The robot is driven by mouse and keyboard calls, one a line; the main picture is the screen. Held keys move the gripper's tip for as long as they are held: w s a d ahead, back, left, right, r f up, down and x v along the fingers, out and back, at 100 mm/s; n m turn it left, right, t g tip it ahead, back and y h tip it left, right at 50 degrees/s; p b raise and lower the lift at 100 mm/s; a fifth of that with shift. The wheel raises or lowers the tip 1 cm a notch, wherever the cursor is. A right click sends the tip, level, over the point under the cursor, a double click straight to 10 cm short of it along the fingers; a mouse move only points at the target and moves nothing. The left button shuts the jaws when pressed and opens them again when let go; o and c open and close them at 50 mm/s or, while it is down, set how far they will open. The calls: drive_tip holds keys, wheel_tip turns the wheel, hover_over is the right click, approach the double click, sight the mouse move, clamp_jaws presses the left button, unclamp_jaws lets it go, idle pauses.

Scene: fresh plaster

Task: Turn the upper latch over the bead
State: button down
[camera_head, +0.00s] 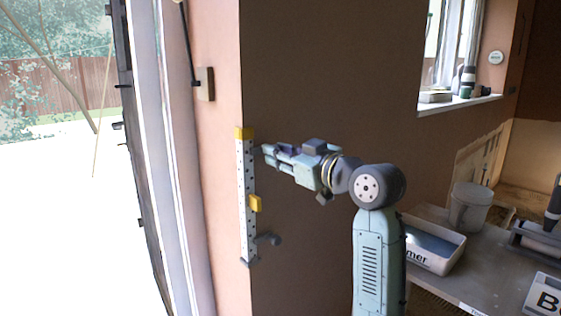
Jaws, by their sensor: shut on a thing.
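A white perforated bead (246,190) stands upright along the wall corner. It has a yellow piece (244,133) at its top and a smaller yellow block (256,203) lower down. A dark grey latch (267,240) juts out to the right near the bead's lower end. My gripper (267,151) comes from the right and is just right of the bead's upper part, below the yellow top. It is shut on the upper latch, which is mostly hidden by the fingers. I cannot tell the latch's exact angle.
A bright door opening (70,200) lies left of the corner. At the right, a table (450,283) holds a white tub (433,249) and a bucket (470,208). A window sill (460,104) with small items is above. The brown wall (330,80) around my gripper is bare.

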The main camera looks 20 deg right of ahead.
idle(0.3)
drive_tip(key=c, duration=1.4)
unclamp_jaws()
drive_tip(key=v, duration=1.2)
